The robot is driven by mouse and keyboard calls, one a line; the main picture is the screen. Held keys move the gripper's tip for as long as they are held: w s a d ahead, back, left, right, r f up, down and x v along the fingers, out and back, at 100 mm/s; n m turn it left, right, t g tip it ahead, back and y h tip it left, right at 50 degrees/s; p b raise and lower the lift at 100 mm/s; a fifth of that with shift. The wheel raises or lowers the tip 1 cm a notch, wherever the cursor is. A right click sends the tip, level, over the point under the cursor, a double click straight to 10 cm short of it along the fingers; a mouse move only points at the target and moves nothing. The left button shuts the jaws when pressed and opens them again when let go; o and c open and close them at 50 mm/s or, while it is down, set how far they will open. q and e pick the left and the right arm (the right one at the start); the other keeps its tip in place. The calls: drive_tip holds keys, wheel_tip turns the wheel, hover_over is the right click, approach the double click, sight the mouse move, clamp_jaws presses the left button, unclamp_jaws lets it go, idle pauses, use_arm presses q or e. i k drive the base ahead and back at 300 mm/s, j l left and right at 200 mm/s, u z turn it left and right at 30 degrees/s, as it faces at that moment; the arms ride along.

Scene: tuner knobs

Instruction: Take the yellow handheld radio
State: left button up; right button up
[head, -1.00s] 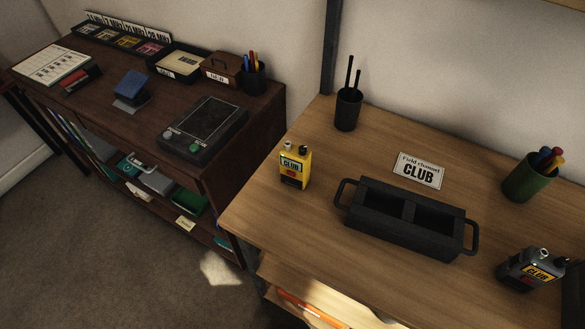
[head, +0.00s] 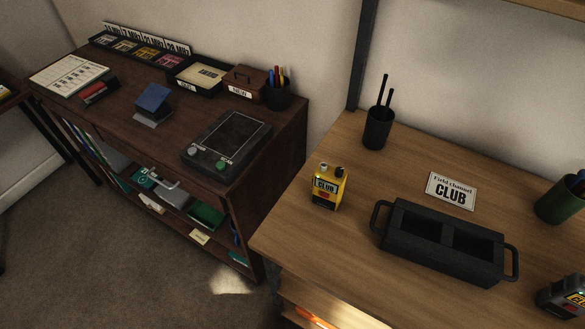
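The yellow handheld radio (head: 327,188) stands upright on the light wooden table (head: 310,234), near its left edge. It has a dark label reading CLUB, a red mark below it and two knobs on top, one pale and one dark. Nothing touches it. Neither of my grippers shows in the head view.
A black two-slot holder with handles (head: 443,242) stands right of the radio, with a CLUB card (head: 451,190) behind it. A grey radio (head: 563,297) and a green cup (head: 562,200) are at right. A dark cabinet (head: 262,157) stands left.

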sight(324, 179)
drive_tip(key=i+j+z, duration=0.15)
drive_tip(key=j+z, duration=0.25)
drive_tip(key=j, duration=0.45)
drive_tip(key=i+j+z, duration=0.1)
drive_tip(key=j+z, duration=0.25)
drive_tip(key=j, duration=0.45)
drive_tip(key=z, duration=0.75)
